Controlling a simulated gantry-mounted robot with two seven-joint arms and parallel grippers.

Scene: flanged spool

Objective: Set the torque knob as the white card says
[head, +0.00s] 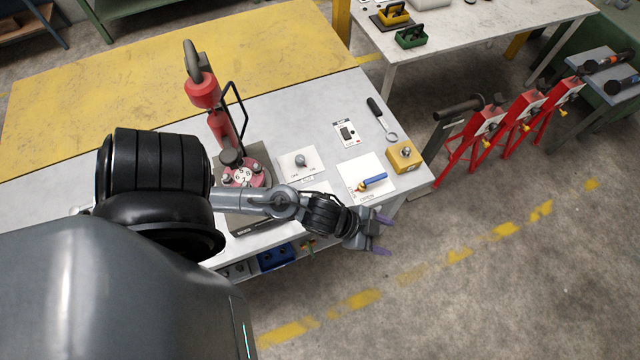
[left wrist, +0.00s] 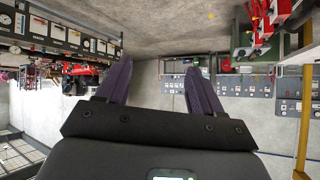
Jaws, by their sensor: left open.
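A small grey round knob (head: 301,161) sits on a white plate with small marks on the bench; I take it as the torque knob, though its setting is too small to read. A white card (head: 345,127) with a dark symbol and small print lies behind and to the right of it; its text is not legible. My left gripper (head: 383,236) is open and empty, out past the front edge of the bench, right of and in front of the knob. Its two purple fingers stand apart in the left wrist view (left wrist: 159,88), with nothing between them. My right gripper is not in view.
A red tool (head: 203,92) stands above a round red fixture (head: 244,172) left of the knob. A yellow block (head: 404,155), a blue-handled tool (head: 372,181) and a black-handled wrench (head: 380,116) lie at the bench's right end. Red stands (head: 486,130) are farther right.

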